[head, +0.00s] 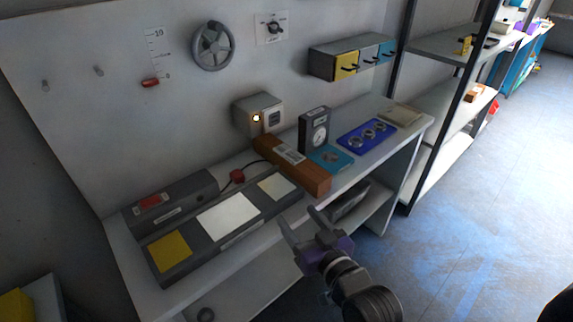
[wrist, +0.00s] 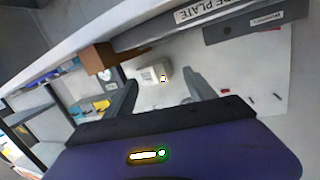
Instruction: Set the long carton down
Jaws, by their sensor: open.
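The long carton (head: 308,176) is brown with a white barcode label on top. It lies flat on the workbench (head: 270,228), its near end close to the front edge. It also shows in the wrist view (wrist: 97,57), partly cut off by other things. My gripper (head: 298,214) is open and empty in front of the bench, apart from the carton and nearer the camera. In the wrist view my gripper (wrist: 160,78) has its two fingers spread, with nothing between them.
A long grey unit with coloured plates (head: 182,270) stands left of the carton. A dial gauge (head: 314,130), a teal plate (head: 330,158) and a blue tray with rings (head: 368,134) are right of it. A grey box with a lit lamp (head: 257,105) is behind.

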